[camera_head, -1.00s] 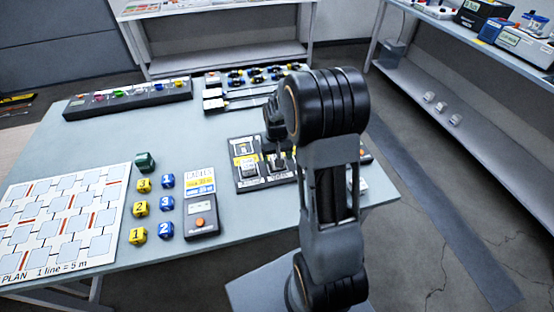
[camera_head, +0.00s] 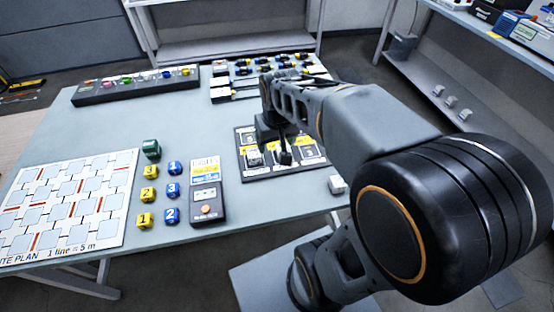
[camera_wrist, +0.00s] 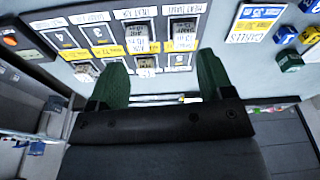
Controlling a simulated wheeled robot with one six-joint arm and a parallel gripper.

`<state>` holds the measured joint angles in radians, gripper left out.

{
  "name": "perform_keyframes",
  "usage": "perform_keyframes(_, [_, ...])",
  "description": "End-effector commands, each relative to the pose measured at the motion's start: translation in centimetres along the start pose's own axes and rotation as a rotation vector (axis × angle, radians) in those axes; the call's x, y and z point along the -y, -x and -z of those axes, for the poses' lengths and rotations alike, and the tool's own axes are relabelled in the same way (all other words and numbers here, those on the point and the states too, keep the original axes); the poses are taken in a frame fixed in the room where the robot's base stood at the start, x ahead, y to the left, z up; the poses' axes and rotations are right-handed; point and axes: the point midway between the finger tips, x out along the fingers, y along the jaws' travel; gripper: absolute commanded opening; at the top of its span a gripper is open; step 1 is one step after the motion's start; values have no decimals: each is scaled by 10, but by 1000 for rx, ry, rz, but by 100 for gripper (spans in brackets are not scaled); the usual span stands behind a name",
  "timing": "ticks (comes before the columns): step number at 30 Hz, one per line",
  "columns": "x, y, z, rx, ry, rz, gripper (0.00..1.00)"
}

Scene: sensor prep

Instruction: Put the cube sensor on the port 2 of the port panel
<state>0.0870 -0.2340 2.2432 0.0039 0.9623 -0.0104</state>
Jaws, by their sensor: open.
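The dark port panel (camera_head: 262,176) lies on the table, with white-labelled slots and yellow number labels. In the wrist view the panel (camera_wrist: 118,18) appears upside down; I read 4 and 3 on its left labels. Light-grey blocks sit on it, one (camera_wrist: 137,38) near the middle and one (camera_wrist: 183,30) to its right. I cannot tell which is the cube sensor.
Yellow and blue numbered cubes (camera_head: 171,190) and a meter (camera_head: 207,206) stand left of the panel. A plan sheet (camera_head: 70,205) covers the left table. A rail of coloured plugs (camera_head: 135,85) and a connector rack (camera_head: 265,70) are at the back. Bare table lies between.

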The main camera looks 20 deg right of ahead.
Motion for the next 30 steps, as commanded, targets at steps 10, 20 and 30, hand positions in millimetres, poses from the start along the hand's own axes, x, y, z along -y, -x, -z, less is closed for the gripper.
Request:
perform_keyframes(10, [23,9,-66,-114,77,22,74])
perform_keyframes(20, [24,8,-71,-120,81,24,74])
perform_keyframes(30, [24,48,-64,-143,85,24,74])
